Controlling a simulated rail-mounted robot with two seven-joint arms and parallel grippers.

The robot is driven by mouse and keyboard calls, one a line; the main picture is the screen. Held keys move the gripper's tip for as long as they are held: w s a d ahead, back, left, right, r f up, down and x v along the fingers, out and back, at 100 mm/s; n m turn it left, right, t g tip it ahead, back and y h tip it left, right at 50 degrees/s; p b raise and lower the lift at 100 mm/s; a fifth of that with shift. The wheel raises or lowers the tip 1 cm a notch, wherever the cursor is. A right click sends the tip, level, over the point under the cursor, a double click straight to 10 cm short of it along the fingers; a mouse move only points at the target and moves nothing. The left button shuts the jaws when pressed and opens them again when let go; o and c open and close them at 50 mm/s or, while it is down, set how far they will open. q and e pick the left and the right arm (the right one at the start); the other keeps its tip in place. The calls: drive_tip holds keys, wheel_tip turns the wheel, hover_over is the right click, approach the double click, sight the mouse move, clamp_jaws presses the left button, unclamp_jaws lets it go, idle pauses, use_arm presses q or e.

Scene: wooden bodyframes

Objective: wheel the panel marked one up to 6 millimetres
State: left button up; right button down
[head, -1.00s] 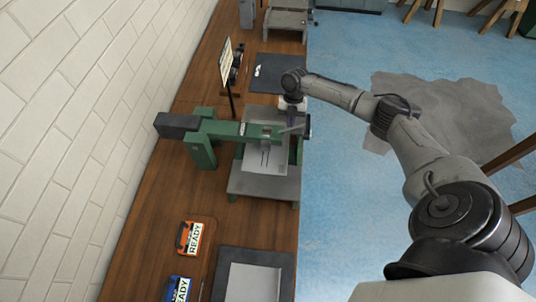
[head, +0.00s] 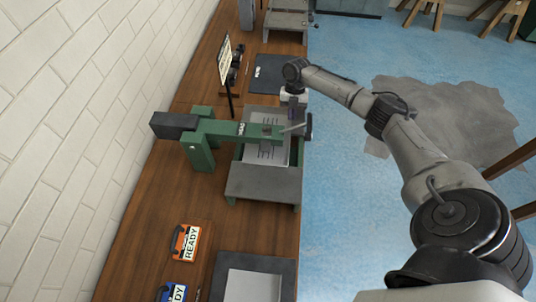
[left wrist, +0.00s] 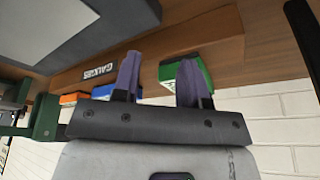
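The pale sheet panel (head: 280,153) lies flat on the grey bed of the green wheeling machine (head: 200,152), under its arm. Dark strokes show on the panel; I cannot read them as a number. My right gripper (head: 292,112) is at the panel's far right edge, beside the machine's head. It appears shut on the panel, though its fingertips are mostly hidden. My left gripper (left wrist: 160,82) is outside the head view. In the left wrist view its fingers are apart with nothing held between them.
An orange READY case (head: 186,243) and a blue READY case (head: 175,292) stand on the wooden bench (head: 150,245). A dark plate with a pale sheet (head: 254,287) lies near. A sign on a stand (head: 224,60) and a dark mat (head: 270,72) are beyond the machine.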

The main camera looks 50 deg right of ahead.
idle(0.4)
drive_tip(key=shift+s+a+r+p, duration=0.15)
drive_tip(key=shift+s+a+p, duration=0.2)
drive_tip(key=shift+p, duration=0.35)
drive_tip(key=shift+s+a+p, duration=0.45)
drive_tip(key=shift+a+p, duration=0.4)
drive_tip(key=shift+p, duration=0.25)
drive_tip(key=shift+s+a+p, duration=0.45)
drive_tip(key=shift+a+p, duration=0.4)
drive_tip(key=shift+p, duration=0.2)
drive_tip(key=shift+s+a+p, duration=0.5)
drive_tip(key=shift+a+p, duration=0.4)
drive_tip(key=shift+p, duration=0.05)
drive_tip(key=c, duration=1.8)
unclamp_jaws()
drive_tip(key=o, duration=0.5)
drive_tip(key=shift+c, duration=0.2)
drive_tip(key=shift+o, duration=0.4)
drive_tip(key=shift+o, duration=0.5)
